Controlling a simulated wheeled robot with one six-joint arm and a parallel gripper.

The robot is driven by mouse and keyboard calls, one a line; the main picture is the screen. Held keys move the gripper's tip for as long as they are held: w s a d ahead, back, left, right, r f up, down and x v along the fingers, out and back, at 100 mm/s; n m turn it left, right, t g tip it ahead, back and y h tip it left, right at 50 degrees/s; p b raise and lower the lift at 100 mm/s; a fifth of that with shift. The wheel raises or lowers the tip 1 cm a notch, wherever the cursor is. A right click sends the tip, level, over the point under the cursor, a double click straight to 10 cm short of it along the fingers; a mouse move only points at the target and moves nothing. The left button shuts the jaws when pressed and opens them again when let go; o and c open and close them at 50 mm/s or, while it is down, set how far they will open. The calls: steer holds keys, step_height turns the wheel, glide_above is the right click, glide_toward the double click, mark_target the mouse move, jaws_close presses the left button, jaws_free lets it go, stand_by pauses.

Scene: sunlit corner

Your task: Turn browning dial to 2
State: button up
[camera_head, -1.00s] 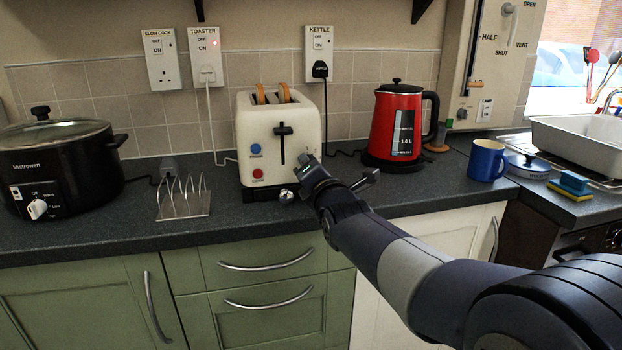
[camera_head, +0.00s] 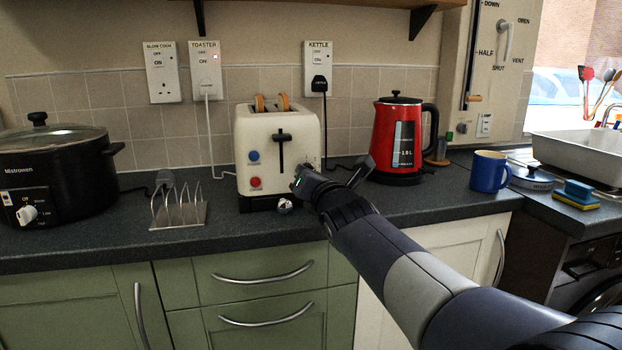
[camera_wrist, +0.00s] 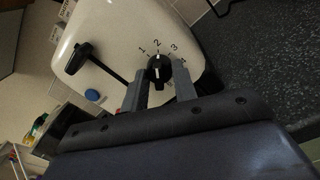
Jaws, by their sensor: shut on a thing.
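The cream toaster (camera_head: 262,182) stands on the worktop with two slices in its slots. Its black lever (camera_head: 281,136) is at the top of its track. In the wrist view the black browning dial (camera_wrist: 159,68) sits on the toaster face, with numbers 1 to 4 printed around it. A pale mark on the dial points roughly towards 2; the exact setting is hard to read. My gripper (camera_wrist: 160,80) is shut on the dial, one finger on each side. In the head view my gripper (camera_head: 308,182) is at the toaster's lower right front and mostly hides the dial.
A red kettle (camera_head: 396,140) stands to the right of the toaster, behind my wrist. A wire toast rack (camera_head: 180,212) and a black slow cooker (camera_head: 60,180) are on the left. A small silver round thing (camera_head: 285,205) is in front of the toaster. A blue mug (camera_head: 488,172) is farther right.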

steer(key=shift+f, duration=0.1)
steer(key=o, duration=1)
steer(key=v, duration=1)
steer(key=shift+s, duration=0.4)
steer(key=shift+w, duration=0.1)
steer(key=x, duration=1)
steer(key=shift+w, duration=0.35)
steer(key=shift+s, duration=0.1)
